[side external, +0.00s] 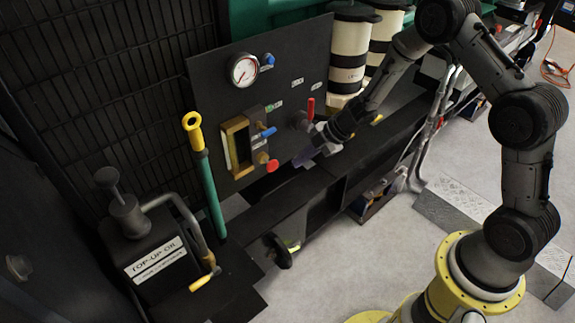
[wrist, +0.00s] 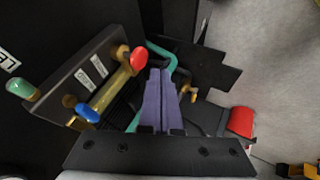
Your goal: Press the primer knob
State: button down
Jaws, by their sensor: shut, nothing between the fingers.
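My gripper (side external: 304,157) is shut and empty, with purple fingers, in front of the lower right of a dark panel (side external: 215,90). A round red knob (side external: 272,165) sticks out low on the panel, left of the fingertips and apart from them. In the wrist view the red knob (wrist: 138,57) shows just left of the shut fingers (wrist: 160,72). A blue knob (side external: 268,132) sits above the red one; a blue knob also shows in the wrist view (wrist: 87,112). The labels are too small to read, so I cannot tell which knob is the primer.
A brass-framed gauge glass (side external: 237,147) stands beside the knobs, with a round dial (side external: 243,70) above. A red lever (side external: 311,109) rises close to my wrist. A teal lever with a yellow end (side external: 207,175) and a top-up oil can (side external: 150,250) stand left. Open floor lies right.

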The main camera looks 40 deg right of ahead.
jog(key=shift+v, duration=2.1)
notch_tip(320, 180, up, 18)
jog(key=w+a+t, duration=0.2)
jog(key=t, duration=0.2)
jog(key=s+d+r+m+t+h, duration=0.2)
jog(key=r+m, duration=0.1)
jog(key=r, duration=0.3)
jog(key=s+d+r+m+t+h, duration=0.1)
jog(key=s+r+m+h, duration=0.15)
jog(key=r, duration=0.35)
jog(key=s+d+r+m+h, duration=0.2)
jog(key=s+d+r+m, duration=0.15)
jog(key=s, duration=0.45)
jog(key=s+a+f+m+g, duration=0.1)
jog(key=s+f+m+g, duration=0.1)
jog(key=s, duration=0.4)
jog(key=s+a+f+m+g+y, duration=0.1)
jog(key=s+f+m+g, duration=0.1)
jog(key=s+f, duration=0.3)
jog(key=s+a+f+m+g, duration=0.2)
jog(key=s+f+m+g, duration=0.1)
jog(key=s, duration=0.5)
jog(key=shift+s+f+m, duration=0.4)
jog(key=shift+m, duration=0.2)
